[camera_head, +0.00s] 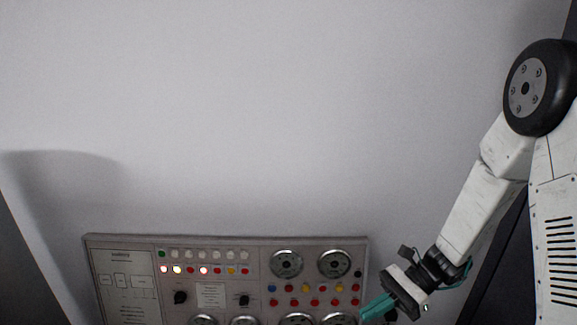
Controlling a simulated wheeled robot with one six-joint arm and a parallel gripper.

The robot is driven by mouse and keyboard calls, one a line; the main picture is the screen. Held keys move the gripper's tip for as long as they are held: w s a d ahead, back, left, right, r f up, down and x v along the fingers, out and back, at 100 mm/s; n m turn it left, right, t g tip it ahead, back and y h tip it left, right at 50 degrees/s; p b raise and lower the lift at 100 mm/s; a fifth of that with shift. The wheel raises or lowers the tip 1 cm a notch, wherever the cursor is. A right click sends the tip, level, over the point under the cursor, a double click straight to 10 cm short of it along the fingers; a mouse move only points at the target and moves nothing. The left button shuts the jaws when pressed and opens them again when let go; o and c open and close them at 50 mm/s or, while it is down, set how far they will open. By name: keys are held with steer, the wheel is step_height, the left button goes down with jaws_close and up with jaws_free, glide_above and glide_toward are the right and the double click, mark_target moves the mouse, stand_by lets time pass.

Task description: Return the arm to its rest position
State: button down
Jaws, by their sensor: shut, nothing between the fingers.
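My arm comes down from the upper right of the head view, white with a black joint. My gripper (378,307) is at its lower end, with teal fingers pointing down and left. The fingers are shut with nothing between them. They overlap the lower right edge of a control panel in the picture; whether they touch it I cannot tell.
The grey control panel (225,244) carries round gauges, rows of coloured buttons, lit lamps and black knobs. Its lower part is cut off by the frame. The pale wall (250,120) above it is bare, and dark surfaces border both sides.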

steer(key=s+d+r+n+t+h, duration=0.3)
steer(key=s+r+n+h, duration=0.3)
steer(key=r, duration=0.4)
steer(key=s+d+r+n+t+h, duration=0.3)
steer(key=s+d+r+n+h, duration=0.2)
steer(key=s+r, duration=0.6)
steer(key=n+h, duration=0.2)
steer(key=n, duration=0.1)
steer(key=shift+d+n, duration=0.35)
steer(key=shift+n, duration=0.05)
